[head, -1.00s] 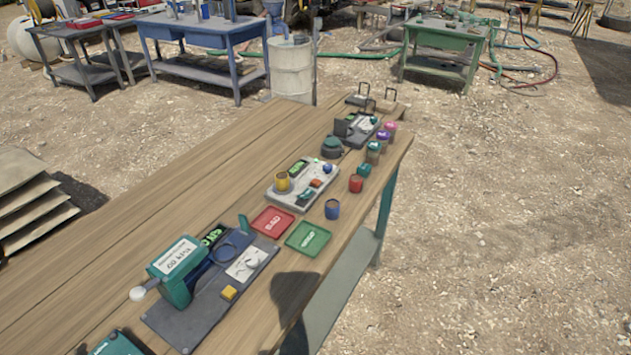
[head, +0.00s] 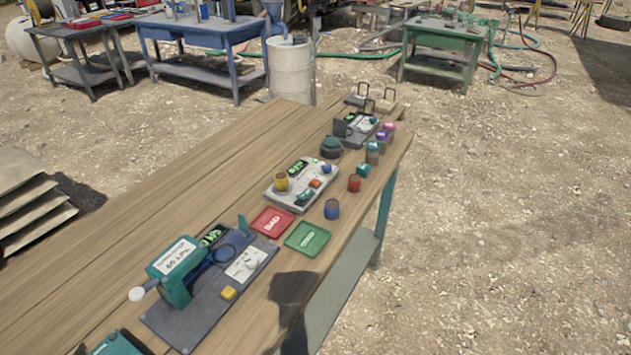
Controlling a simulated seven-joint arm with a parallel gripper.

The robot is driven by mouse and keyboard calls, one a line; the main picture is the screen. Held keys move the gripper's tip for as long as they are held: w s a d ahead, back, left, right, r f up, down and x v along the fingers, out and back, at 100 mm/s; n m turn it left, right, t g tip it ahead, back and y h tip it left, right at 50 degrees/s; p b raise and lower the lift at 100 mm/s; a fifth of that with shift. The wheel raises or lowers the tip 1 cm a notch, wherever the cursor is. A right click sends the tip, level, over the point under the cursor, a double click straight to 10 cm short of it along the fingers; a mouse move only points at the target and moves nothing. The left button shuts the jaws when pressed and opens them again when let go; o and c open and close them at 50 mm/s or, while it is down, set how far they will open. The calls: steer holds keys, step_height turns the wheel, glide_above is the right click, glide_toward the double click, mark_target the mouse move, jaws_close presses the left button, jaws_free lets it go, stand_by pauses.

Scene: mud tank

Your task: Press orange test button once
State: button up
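A small orange-red button (head: 315,183) sits on the light grey test panel (head: 280,197) in the middle of the table. The panel also carries a yellow cup (head: 281,181), a green-lit display (head: 298,168), a blue knob (head: 327,169) and a dark teal part (head: 305,194). A yellow block or button (head: 228,292) is on the dark base plate (head: 190,330) of the teal press (head: 175,275), nearer to me. My gripper is out of view. A dark shadow, perhaps of my arm, falls on the table's near right edge.
A red BAD tray (head: 272,222) and a green tray (head: 307,238) lie between the two devices. A blue cup (head: 332,209), a red cup (head: 354,183) and a teal cube (head: 363,170) stand along the right edge. The table's left side (head: 130,205) is bare.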

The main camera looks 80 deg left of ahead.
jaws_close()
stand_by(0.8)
